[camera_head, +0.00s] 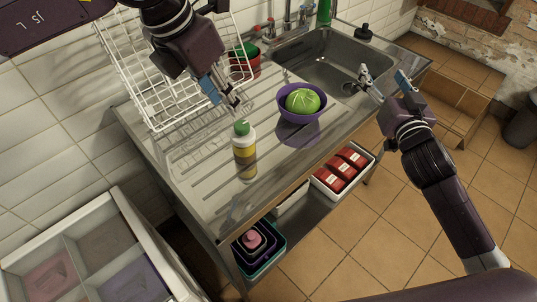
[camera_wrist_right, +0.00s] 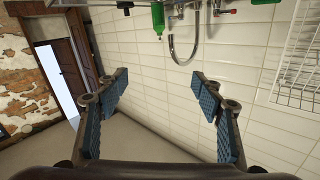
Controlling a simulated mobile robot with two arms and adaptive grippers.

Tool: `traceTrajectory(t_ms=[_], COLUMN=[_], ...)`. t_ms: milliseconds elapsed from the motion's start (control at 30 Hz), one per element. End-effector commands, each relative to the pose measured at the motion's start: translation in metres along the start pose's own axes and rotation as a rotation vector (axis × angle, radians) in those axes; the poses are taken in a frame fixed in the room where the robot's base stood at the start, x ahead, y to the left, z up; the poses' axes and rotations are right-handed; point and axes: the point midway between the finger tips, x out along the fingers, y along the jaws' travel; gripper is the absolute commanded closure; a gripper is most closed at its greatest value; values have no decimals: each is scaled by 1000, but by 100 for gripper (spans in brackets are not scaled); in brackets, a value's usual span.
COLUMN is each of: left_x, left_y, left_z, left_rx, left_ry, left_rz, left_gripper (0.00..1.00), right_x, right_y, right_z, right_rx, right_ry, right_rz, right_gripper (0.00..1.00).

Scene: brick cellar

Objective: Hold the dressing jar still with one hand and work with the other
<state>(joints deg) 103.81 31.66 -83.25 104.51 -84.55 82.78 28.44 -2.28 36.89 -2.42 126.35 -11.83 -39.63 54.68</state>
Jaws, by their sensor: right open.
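The dressing jar (camera_head: 245,163), a bottle with a green cap and a yellow and white body, stands upright on the ribbed steel drainboard. My left gripper (camera_head: 229,103) points down just behind and above its cap; it looks apart from the jar, and I cannot tell how far its fingers are spread. My right gripper (camera_head: 383,79) is open and empty, raised at the right near the sink's front edge. In the right wrist view its blue-padded fingers (camera_wrist_right: 160,97) stand wide apart with nothing between them.
A purple bowl (camera_head: 290,118) holding a green cabbage (camera_head: 302,100) stands right of the jar. A white wire rack (camera_head: 150,95) and a red and green container (camera_head: 245,65) are behind. The sink (camera_head: 325,62) has taps. Red boxes (camera_head: 342,168) sit in a tray below.

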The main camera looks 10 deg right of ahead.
Motion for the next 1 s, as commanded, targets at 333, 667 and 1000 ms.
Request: traceTrajectory(t_ms=[333, 667, 1000], left_x=[0, 0, 0], left_y=[0, 0, 0], left_z=[0, 0, 0], left_rx=[0, 0, 0], left_ry=[0, 0, 0], left_rz=[0, 0, 0], left_gripper=[71, 71, 71], right_x=[-54, -130, -123], right_y=[-177, -247, -274], right_z=[88, 147, 166], right_rx=[-195, -307, -315], right_ry=[-248, -392, -405], right_rz=[-505, -811, -847], right_gripper=[39, 39, 39])
